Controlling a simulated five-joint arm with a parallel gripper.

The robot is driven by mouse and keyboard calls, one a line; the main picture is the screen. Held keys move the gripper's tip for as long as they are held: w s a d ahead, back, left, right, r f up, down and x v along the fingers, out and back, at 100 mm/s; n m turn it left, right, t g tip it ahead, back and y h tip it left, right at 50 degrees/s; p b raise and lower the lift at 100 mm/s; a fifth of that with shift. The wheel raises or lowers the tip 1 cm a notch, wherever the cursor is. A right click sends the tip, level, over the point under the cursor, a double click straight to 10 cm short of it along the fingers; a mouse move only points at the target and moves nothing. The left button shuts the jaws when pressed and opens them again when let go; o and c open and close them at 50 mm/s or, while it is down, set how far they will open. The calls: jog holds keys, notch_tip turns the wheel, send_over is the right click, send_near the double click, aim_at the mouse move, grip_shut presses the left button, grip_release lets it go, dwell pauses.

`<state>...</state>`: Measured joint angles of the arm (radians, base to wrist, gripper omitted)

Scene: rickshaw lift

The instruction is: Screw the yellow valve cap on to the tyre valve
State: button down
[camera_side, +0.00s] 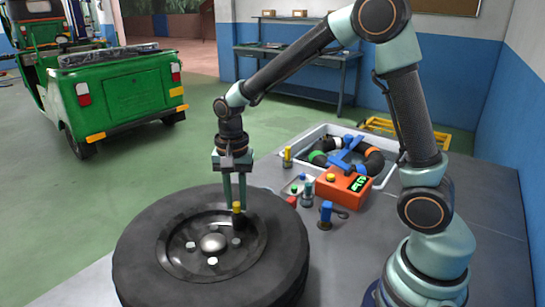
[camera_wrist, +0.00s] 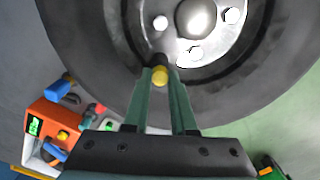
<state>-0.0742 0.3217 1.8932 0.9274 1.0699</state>
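The tyre (camera_side: 150,259) lies flat, with a silver hub (camera_side: 212,242) and several bolts.
Right of the tyre are an orange box (camera_side: 343,185) with a green display, a blue tool (camera_side: 326,213) and small coloured items. A grey tray (camera_side: 318,135) behind holds hoses. A green rickshaw (camera_side: 120,90) stands at the back left. Floor between is clear.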

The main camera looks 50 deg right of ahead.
jog(key=m, duration=1.8)
jog(key=c, duration=1)
grip_release()
